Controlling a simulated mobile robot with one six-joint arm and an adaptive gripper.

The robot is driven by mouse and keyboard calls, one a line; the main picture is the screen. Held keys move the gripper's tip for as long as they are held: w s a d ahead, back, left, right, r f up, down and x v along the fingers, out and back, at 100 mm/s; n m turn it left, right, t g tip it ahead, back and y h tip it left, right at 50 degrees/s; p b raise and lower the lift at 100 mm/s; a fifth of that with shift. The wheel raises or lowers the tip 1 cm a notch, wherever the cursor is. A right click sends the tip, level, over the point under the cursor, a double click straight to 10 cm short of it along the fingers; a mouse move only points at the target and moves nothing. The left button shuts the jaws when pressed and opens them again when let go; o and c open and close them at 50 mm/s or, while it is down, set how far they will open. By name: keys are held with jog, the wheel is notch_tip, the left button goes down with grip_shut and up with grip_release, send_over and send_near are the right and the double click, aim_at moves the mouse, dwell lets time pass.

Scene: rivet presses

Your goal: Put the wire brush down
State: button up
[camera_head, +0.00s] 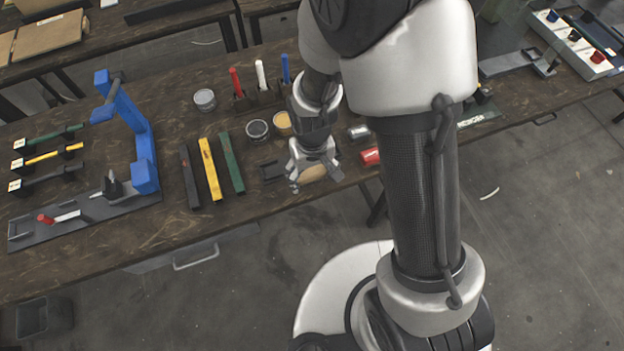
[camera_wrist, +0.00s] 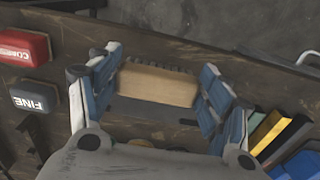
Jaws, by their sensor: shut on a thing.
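The wire brush (camera_wrist: 157,85) has a pale wooden block with dark bristles along its far edge in the wrist view. My gripper (camera_wrist: 163,72) is shut on it, with one finger at each end of the block. In the head view, my gripper (camera_head: 312,162) points down over the front edge of the wooden bench (camera_head: 110,240). The brush (camera_head: 314,173) shows there as a tan block below the fingers, partly hidden by them. I cannot tell whether it touches the bench top.
A red block (camera_head: 371,156) and a grey block (camera_head: 358,132) lie right.

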aim_at(312, 180)
jog(key=shift+f+b, duration=0.35)
jog(key=shift+f, duration=1.05)
jog(key=shift+f, duration=0.15)
jog(key=o, duration=1)
